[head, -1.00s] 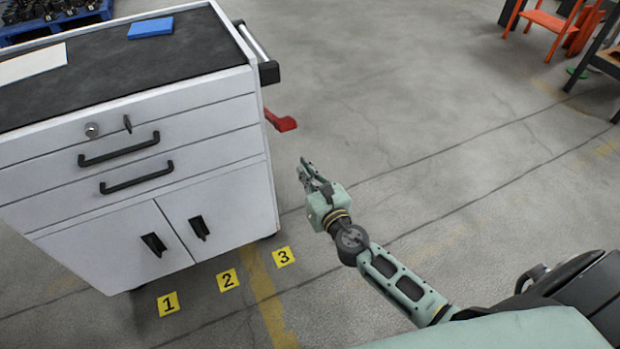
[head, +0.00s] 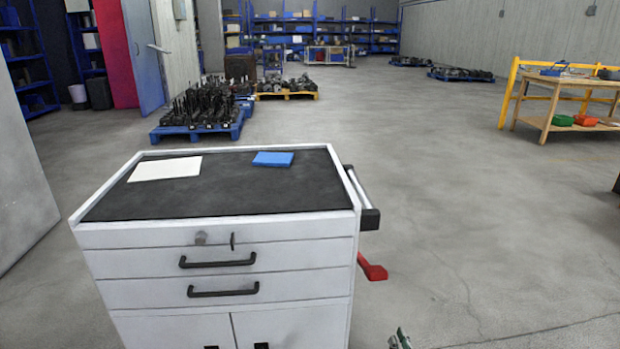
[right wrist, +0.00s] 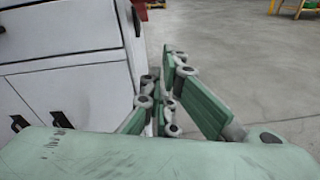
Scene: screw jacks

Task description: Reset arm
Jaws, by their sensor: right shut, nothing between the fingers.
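My right gripper (head: 400,340) shows only as a small green tip at the bottom edge of the head view, to the right of the white tool cabinet (head: 220,290). In the right wrist view my right gripper (right wrist: 165,75) is shut and empty, its green fingers close together beside the cabinet (right wrist: 60,50). It is apart from the cabinet as far as I can see. My left gripper is in neither view.
A white sheet (head: 165,168) and a blue item (head: 273,158) lie on the cabinet's black top. A red part (head: 373,270) juts from its right side. A workbench (head: 560,100) stands at the right, loaded pallets (head: 205,128) behind.

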